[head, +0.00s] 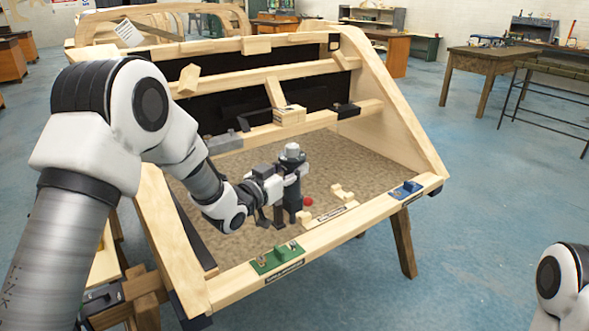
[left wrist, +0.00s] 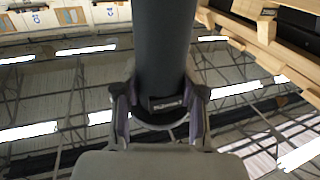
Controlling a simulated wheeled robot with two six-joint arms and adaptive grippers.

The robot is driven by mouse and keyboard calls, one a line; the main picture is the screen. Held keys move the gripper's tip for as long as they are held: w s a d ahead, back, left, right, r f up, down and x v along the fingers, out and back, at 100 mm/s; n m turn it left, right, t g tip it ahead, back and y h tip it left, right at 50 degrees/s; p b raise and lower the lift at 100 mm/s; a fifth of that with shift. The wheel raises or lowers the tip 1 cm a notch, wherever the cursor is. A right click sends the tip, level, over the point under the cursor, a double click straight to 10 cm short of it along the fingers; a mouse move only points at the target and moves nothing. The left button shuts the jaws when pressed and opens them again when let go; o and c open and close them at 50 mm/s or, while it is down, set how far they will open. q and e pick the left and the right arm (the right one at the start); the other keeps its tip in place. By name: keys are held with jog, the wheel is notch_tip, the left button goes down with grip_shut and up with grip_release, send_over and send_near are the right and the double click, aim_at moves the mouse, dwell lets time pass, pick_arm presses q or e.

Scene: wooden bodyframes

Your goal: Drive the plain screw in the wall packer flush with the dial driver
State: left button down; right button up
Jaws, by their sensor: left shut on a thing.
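My left gripper (head: 286,181) is shut on an upright dark grey cylindrical tool, which looks like the dial driver (head: 292,199), with a lighter grey cap on top. The left wrist view shows the dark cylinder (left wrist: 163,45) between both fingers (left wrist: 160,92), with a small label on it. The driver is over the tan floor panel inside the wooden frame; I cannot tell whether its lower end touches. A pale wooden block (head: 289,116) on the middle rail may be the wall packer. The plain screw cannot be made out. My right gripper is out of view.
A green block (head: 277,259) and a blue block (head: 405,190) with small metal fittings sit on the front rail. A labelled wooden cradle (head: 331,212) and a red ball (head: 308,201) are right of the driver. A sloping wooden side (head: 400,120) bounds the right.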

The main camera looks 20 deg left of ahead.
aim_at(287, 203)
pick_arm(q)
jog(key=shift+f+b, duration=1.95)
jog(key=shift+f, duration=0.8)
jog(key=shift+f+b, duration=0.4)
jog(key=shift+f, duration=0.2)
jog(key=shift+s+f+b, duration=0.1)
jog(key=shift+f+b, duration=0.5)
jog(key=shift+f, duration=0.5)
dwell(3.5)
